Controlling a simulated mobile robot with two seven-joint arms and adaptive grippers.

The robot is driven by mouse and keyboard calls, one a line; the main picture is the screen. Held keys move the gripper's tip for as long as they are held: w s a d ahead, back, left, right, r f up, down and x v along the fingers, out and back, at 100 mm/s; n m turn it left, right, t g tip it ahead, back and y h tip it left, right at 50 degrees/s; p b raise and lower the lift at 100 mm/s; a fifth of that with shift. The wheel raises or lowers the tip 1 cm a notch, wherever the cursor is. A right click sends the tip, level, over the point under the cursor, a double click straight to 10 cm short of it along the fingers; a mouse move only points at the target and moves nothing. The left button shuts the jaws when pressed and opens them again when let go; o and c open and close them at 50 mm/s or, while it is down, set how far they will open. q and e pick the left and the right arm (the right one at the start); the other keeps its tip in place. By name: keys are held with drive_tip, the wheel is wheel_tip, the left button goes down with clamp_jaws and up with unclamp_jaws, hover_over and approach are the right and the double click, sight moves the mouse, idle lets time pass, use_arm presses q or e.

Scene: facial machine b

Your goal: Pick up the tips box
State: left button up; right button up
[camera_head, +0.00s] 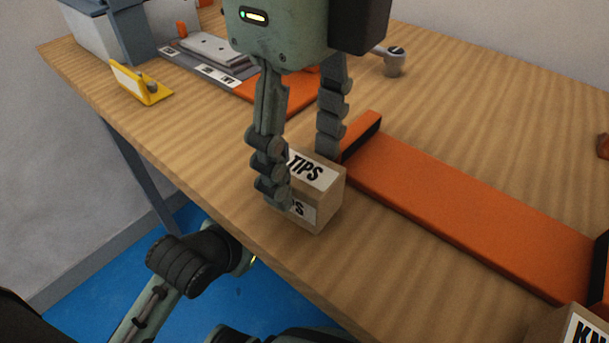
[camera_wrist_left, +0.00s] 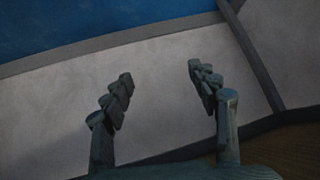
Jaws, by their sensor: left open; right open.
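The tips box (camera_head: 326,206) is a small cardboard-brown box with white labels reading TIPS. It stands on the wooden table near the front edge. My right gripper (camera_head: 300,166) points down over it from above. Its jaws are open, with one finger in front of the box's left side and the other behind the box. The near finger hides part of the box's front label. I cannot tell whether either finger touches it. My left gripper (camera_wrist_left: 160,74) shows in the left wrist view, open and empty, with grey wall and blue floor beyond it.
A long orange tray (camera_head: 440,194) lies right of the box, its raised end close behind it. Another labelled box (camera_head: 567,328) is at the bottom right corner. A yellow bracket (camera_head: 140,86) and a grey machine (camera_head: 95,30) stand at the far left. The wooden table (camera_head: 210,160) is clear left of the box.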

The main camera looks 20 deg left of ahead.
use_arm(q)
drive_tip(key=shift+w+d+r+t+h, duration=0.3)
drive_tip(key=shift+w+d+r+t, duration=0.35)
drive_tip(key=shift+w+d, duration=0.1)
use_arm(e)
drive_tip(key=shift+f, duration=0.2)
drive_tip(key=shift+c, duration=0.3)
